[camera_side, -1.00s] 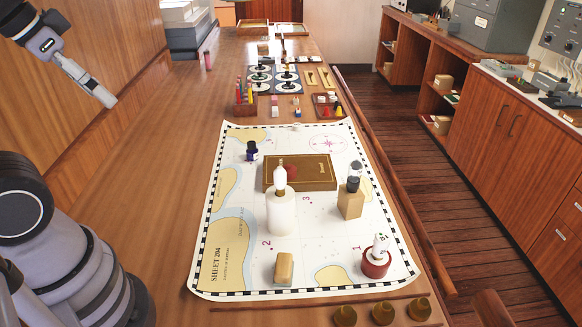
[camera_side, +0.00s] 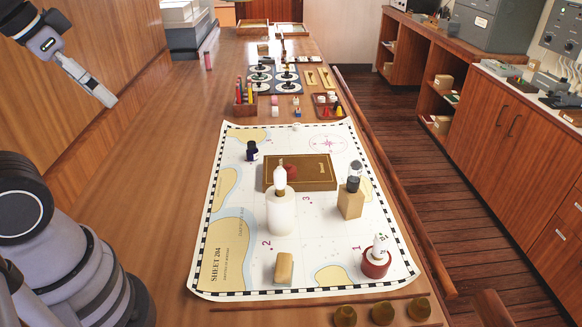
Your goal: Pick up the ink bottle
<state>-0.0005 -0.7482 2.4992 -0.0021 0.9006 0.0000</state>
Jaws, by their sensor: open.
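The ink bottle (camera_side: 252,151), small and dark blue with some white on it, stands on the upper left part of the chart (camera_side: 230,262). Nothing touches it. My gripper (camera_side: 107,99) is at the upper left, in the air well to the left of the bottle and apart from it. It is open and seems empty; its fingers are small and seen edge-on.
A brown book (camera_side: 310,165) lies right of the bottle. Bulbs stand on a white cylinder (camera_side: 281,212), a wooden block (camera_side: 350,204) and a red base (camera_side: 375,264). A pen holder (camera_side: 245,106) stands behind. The table left of the chart is clear.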

